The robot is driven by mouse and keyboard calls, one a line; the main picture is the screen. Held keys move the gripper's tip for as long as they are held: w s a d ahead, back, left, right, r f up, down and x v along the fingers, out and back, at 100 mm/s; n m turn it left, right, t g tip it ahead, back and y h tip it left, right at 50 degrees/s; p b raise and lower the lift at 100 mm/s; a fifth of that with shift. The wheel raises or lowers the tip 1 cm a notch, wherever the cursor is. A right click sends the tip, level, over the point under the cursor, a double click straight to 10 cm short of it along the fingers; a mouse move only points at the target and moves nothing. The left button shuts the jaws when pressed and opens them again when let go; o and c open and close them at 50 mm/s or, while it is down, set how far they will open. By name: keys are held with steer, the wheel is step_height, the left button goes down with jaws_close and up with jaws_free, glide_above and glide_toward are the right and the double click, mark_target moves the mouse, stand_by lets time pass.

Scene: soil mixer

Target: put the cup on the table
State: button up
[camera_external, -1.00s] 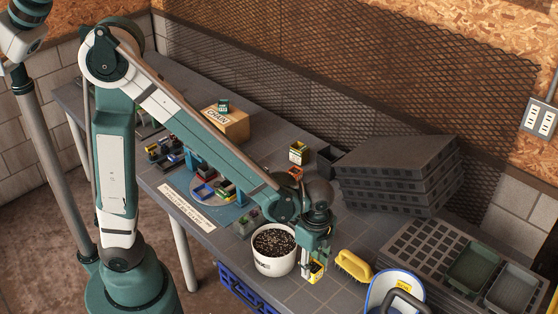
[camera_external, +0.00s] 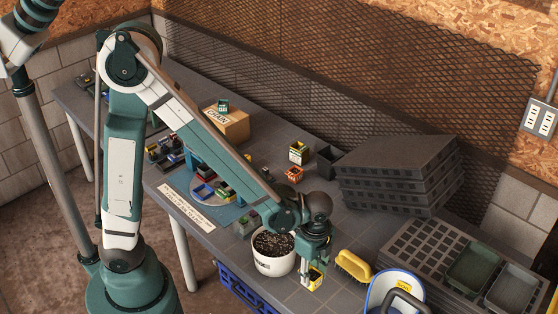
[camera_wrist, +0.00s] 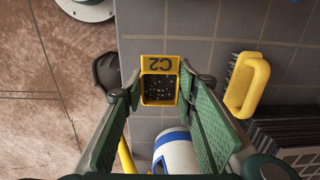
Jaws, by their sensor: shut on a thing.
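The cup is a small square yellow cup marked C2 (camera_wrist: 159,63) with dark speckled soil in it. My gripper (camera_wrist: 159,88) is shut on it, with one green finger on each side in the wrist view. In the external view the cup (camera_external: 316,278) is at the tip of my gripper (camera_external: 313,268), over the front part of the grey tiled table (camera_external: 290,292). It looks upright and low. I cannot tell whether its base touches the tabletop.
A white pot of soil (camera_external: 274,264) stands just left of the cup. A yellow-handled brush (camera_external: 353,266) and a blue-and-white container (camera_external: 378,292) are to the right. Stacked black trays (camera_external: 395,178) stand behind. The table's edge (camera_wrist: 122,50) is close on the wrist view's left.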

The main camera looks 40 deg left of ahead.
steer(key=shift+f, duration=1.65)
steer(key=shift+f+b, duration=0.1)
steer(key=shift+b, duration=0.2)
steer(key=shift+f+b, duration=0.45)
steer(key=shift+f, duration=1.55)
steer(key=shift+f, duration=0.15)
steer(key=o, duration=0.8)
steer(key=shift+o, duration=0.2)
steer(key=shift+r, duration=0.2)
steer(key=shift+r+p, duration=1.3)
steer(key=shift+r, duration=4.7)
